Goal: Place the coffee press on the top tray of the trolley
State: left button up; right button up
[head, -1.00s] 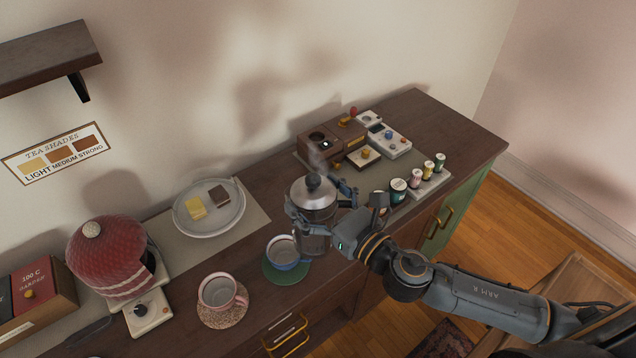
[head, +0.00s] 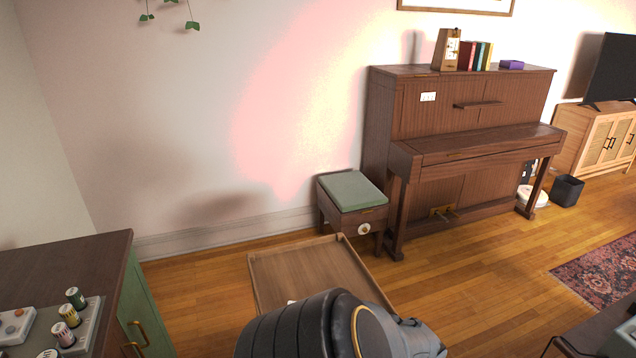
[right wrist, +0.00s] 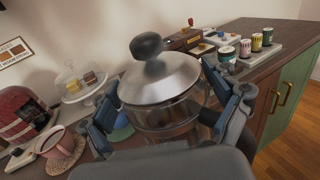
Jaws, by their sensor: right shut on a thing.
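The coffee press (right wrist: 165,85), with a shiny metal lid, black knob and clear glass body, fills the middle of the right wrist view. My right gripper (right wrist: 170,112) is shut on it, a finger on each side of the glass. The counter shows behind and below it; I cannot tell whether its base touches the counter. The trolley's wooden top tray (head: 305,268) shows low in the middle of the head view, its near part hidden by my arm. The press and my right gripper are outside the head view. My left gripper is not in view.
The counter (head: 60,262) with small jars (head: 72,318) stands left of the trolley. A stool with a green cushion (head: 350,190) and a piano (head: 455,150) stand behind it. In the right wrist view, a pink cup (right wrist: 58,142) and a glass-domed plate (right wrist: 85,85) are left of the press.

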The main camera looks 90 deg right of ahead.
aim_at(313, 274)
jog(key=l+z, duration=0.2)
jog(key=z, duration=0.25)
jog(key=l+z, duration=0.2)
jog(key=z, duration=0.25)
jog(key=l+z, duration=0.25)
jog(key=z, duration=0.15)
jog(key=i+l, duration=0.1)
jog(key=l, duration=0.35)
jog(key=i+l, duration=0.1)
jog(key=l, duration=0.35)
